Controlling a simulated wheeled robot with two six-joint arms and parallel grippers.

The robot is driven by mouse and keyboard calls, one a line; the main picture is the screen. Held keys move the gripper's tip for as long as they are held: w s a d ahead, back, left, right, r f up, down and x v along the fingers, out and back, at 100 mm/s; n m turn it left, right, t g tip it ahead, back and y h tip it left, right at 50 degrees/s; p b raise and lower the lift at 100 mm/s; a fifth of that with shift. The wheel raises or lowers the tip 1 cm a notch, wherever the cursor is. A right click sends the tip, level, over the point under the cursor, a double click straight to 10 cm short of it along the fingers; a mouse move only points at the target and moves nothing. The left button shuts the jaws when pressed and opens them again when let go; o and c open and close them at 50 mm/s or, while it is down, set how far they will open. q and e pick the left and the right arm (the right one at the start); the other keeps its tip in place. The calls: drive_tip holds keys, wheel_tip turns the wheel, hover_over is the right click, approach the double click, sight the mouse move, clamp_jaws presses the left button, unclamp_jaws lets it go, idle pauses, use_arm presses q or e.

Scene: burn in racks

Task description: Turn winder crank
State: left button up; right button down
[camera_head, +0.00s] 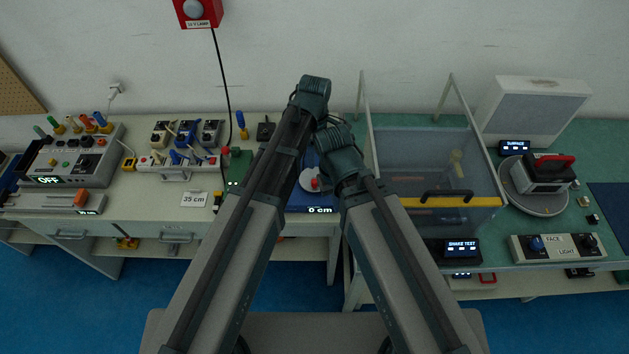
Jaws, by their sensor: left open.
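The winder stands on the bench between my two arms, largely covered by them. Its blue base carries a display (318,210) reading 0 cm. A pale round crank disc (309,180) with a small red knob (316,184) shows in the gap. A card (194,199) reading 35 cm stands to the left. My left arm reaches up across the winder's left side. My left gripper is open but mostly hidden behind the arm links; I cannot tell its exact distance from the crank. My right arm bends over the winder's right side, and its gripper does not show.
A clear-walled shake-test box (421,159) with a yellow-edged front and black handle stands right of the winder. A turntable (530,200) bears a device at far right. Instrument panels (68,160) and a rack of plugs (180,160) fill the left bench.

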sight(314, 181)
use_arm(q)
wheel_tip(314, 181, down, 14)
drive_tip(key=b, duration=1.3)
drive_tip(key=shift+r+b, duration=0.1)
drive_tip(key=shift+b, duration=0.3)
drive_tip(key=shift+c, duration=0.2)
clamp_jaws()
